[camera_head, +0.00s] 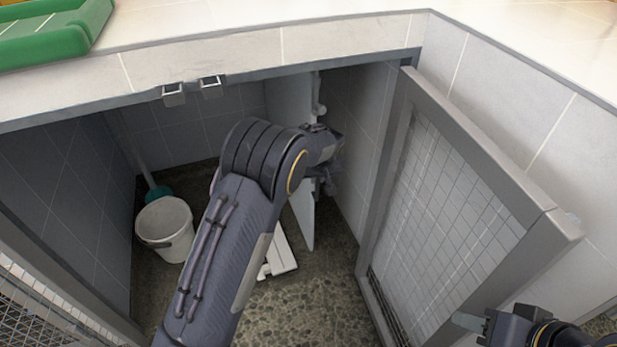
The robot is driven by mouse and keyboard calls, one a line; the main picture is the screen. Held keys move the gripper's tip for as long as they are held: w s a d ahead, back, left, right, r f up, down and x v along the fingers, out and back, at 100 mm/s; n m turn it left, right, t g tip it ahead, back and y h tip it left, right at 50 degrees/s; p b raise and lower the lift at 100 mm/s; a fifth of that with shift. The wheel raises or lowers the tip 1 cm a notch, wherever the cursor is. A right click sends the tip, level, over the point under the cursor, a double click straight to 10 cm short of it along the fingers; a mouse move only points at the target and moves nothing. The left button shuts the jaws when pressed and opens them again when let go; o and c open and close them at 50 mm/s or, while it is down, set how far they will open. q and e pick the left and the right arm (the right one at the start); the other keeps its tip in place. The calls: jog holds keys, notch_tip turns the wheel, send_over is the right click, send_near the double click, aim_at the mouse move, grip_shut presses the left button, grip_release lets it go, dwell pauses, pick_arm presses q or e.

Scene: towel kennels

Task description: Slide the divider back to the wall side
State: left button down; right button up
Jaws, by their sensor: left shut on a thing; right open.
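The divider (305,222) is a thin light grey upright panel inside the kennel, near its right side wall (362,135). Its upper part shows above my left arm, with a white fitting at its edge; its middle is hidden behind the arm. My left gripper (324,182) is inside the kennel at the divider's near edge, shut on a part of it that the arm and wrist mostly hide. My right gripper (477,324) is at the lower right, outside the kennel, near the bottom of the open mesh door. It is open, with nothing visible in it.
The mesh door (455,215) stands open at the right; another mesh door (40,300) is at the lower left. A white bucket (166,238) and a teal-ended brush (158,192) stand left inside. A white flat object (283,262) lies on the pebbled floor. A green tray (45,38) is on top.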

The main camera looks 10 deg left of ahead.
pick_arm(q)
jog(key=shift+d, duration=0.3)
jog(key=c, duration=1.5)
grip_release()
jog(key=shift+w+d, duration=0.1)
jog(key=shift+w, duration=0.05)
jog(key=shift+r, duration=0.1)
jog(key=p+v, duration=0.2)
jog(key=v, duration=0.5)
jog(key=shift+r, duration=0.3)
